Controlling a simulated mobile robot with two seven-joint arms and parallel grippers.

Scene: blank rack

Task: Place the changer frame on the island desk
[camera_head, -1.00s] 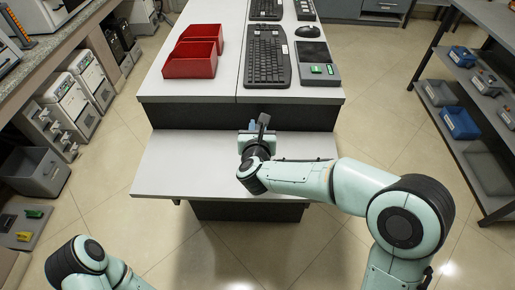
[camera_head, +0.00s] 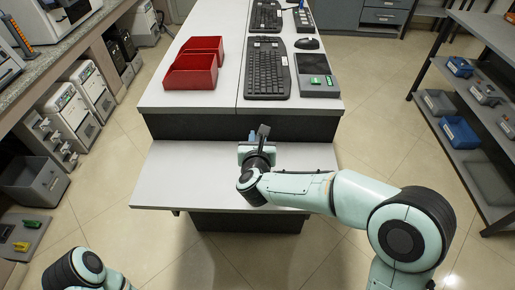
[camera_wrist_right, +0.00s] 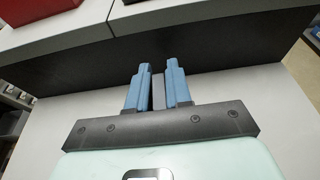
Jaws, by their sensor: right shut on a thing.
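My right gripper (camera_wrist_right: 158,85) reaches over the lower front ledge of the island desk (camera_head: 175,175). Its blue fingers are shut on a narrow grey piece (camera_wrist_right: 158,92), taken to be the changer frame. In the head view the piece shows as a dark grey plate (camera_head: 263,131) sticking up, tilted, beside the blue fingertips. Most of it is hidden by the fingers and wrist. I cannot tell whether it touches the desk. The desk's upper top (camera_head: 200,98) is white with a dark front panel. My left gripper is out of view; only part of that arm shows at bottom left.
Red bins (camera_head: 192,72), a keyboard (camera_head: 266,70) and a dark flat device (camera_head: 315,75) stand on the upper top. The ledge is bare on both sides of my right gripper. A shelf rack (camera_head: 480,110) stands right, a counter with equipment (camera_head: 85,85) left.

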